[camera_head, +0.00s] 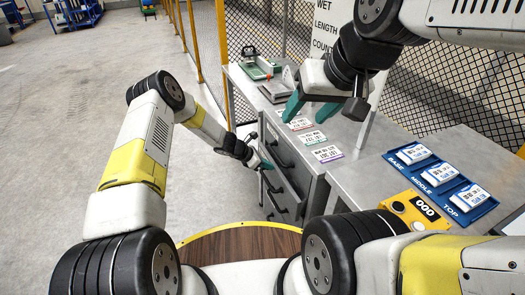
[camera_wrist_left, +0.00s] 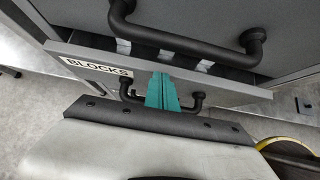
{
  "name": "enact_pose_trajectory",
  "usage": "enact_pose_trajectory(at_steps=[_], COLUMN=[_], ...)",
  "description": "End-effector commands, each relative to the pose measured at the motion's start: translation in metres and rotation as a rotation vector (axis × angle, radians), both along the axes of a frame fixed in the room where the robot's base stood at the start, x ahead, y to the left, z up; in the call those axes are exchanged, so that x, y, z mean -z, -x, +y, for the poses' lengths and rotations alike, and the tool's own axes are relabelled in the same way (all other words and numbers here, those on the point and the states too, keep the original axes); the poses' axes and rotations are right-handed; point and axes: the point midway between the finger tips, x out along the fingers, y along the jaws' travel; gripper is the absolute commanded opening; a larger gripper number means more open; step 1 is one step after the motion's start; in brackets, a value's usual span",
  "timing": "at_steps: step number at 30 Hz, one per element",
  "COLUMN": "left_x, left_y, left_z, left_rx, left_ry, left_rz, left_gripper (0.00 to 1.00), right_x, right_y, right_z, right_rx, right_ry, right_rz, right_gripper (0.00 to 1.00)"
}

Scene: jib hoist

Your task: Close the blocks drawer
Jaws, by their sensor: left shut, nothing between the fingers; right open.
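The blocks drawer (camera_wrist_left: 222,92) has a grey front with a "BLOCKS" label (camera_wrist_left: 98,68) in the left wrist view. It stands partly open, with a dark gap and pale pieces (camera_wrist_left: 165,54) behind its front. My left gripper (camera_wrist_left: 163,78) is shut and empty. Its teal fingers overlap the middle of the drawer front, between the two ends of the black handle (camera_wrist_left: 198,100); I cannot tell whether they touch. In the head view my left gripper (camera_head: 265,166) is at the cabinet's front. My right gripper (camera_head: 310,109) is open and empty above the worktop.
Another drawer's black handle (camera_wrist_left: 185,42) juts out just above the blocks drawer. The grey worktop (camera_head: 385,152) carries label cards (camera_head: 313,137), a blue tray (camera_head: 470,207) and a yellow counter box (camera_head: 410,212). A mesh fence stands behind.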

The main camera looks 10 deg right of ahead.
Motion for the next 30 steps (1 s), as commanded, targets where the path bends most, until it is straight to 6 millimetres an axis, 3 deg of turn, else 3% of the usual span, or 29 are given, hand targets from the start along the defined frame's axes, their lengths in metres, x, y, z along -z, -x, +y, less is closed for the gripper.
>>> enact_pose_trajectory(at_steps=[7,12,22,30], left_x=[0.0,0.0,-0.052,-0.065], left_y=[0.0,0.0,0.014,0.021], left_z=[0.008,0.032,0.081,0.1], left_rx=[-0.001,0.003,0.005,0.007], left_ry=[-0.001,-0.001,-0.001,0.015], left_rz=[0.0,0.0,-0.002,0.005], left_gripper=[0.0,0.0,0.0,0.0], right_x=[0.0,0.0,0.0,0.0], right_y=[0.0,0.0,0.0,0.0], right_z=[0.0,0.0,0.0,0.0], right_rx=[0.0,0.0,0.0,0.0], right_ry=[0.0,0.0,0.0,0.0], right_rz=[0.0,0.0,0.0,0.0], right_gripper=[0.55,0.55,0.55,0.55])
